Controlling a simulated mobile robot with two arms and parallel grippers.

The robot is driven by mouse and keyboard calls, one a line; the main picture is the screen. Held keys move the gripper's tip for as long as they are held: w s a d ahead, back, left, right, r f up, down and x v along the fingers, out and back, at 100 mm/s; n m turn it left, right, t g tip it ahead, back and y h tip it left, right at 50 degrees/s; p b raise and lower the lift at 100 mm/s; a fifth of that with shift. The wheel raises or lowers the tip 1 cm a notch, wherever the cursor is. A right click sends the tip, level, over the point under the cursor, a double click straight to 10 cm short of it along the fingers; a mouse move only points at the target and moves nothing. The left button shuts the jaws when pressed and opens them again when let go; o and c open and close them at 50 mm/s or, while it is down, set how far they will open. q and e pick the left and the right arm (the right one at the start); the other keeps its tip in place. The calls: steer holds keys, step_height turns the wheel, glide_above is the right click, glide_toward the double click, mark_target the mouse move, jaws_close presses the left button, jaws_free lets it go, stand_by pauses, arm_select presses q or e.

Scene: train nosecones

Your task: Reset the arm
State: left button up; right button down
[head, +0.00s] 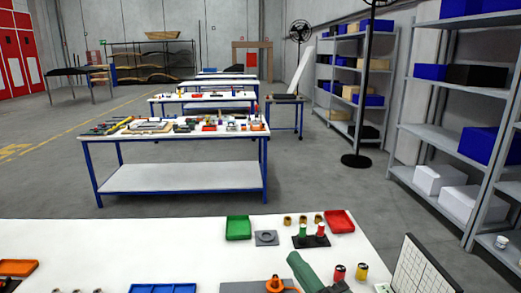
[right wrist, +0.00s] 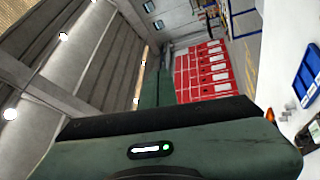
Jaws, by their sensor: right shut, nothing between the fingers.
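The green end of my right arm with its gripper (head: 306,271) rises at the bottom of the head view, over the near edge of the white table (head: 130,240). The gripper is shut and empty. The right wrist view is filled mostly by a green part of my arm with a small green light, and its fingers do not show there. My left gripper is not in view.
On the near table are a green tray (head: 238,227), a red tray (head: 340,221), an orange tray (head: 17,267), a blue tray (head: 163,288), a grey square part (head: 266,238) and a gridded board (head: 425,270). Red and yellow cans stand close right of my right arm. Shelves line the right wall.

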steer(key=s+d+f+m+g+h, duration=0.45)
steer(key=d+f+m+h, duration=0.75)
steer(key=m, duration=0.3)
steer(key=s+f+m+g+y, duration=0.1)
steer(key=s+f+m+g, duration=0.3)
steer(key=s+f, duration=0.6)
steer(key=s+f+m+g+y, duration=0.1)
steer(key=s+f+g, duration=0.5)
steer(key=s, duration=0.7)
step_height(320, 180, down, 29)
steer(key=s+g+b, duration=0.2)
steer(key=b, duration=0.2)
steer(key=s+d+f+b, duration=0.1)
steer(key=s+d+f, duration=0.1)
steer(key=s+f, duration=0.6)
steer(key=s+d+f+b, duration=0.1)
steer(key=s+f+b, duration=0.1)
steer(key=s+f, duration=0.6)
step_height(320, 180, down, 4)
steer(key=shift+s+d+r+n+g+h, duration=0.25)
steer(key=shift+d+n+g+h, duration=0.1)
steer(key=shift+g, duration=0.1)
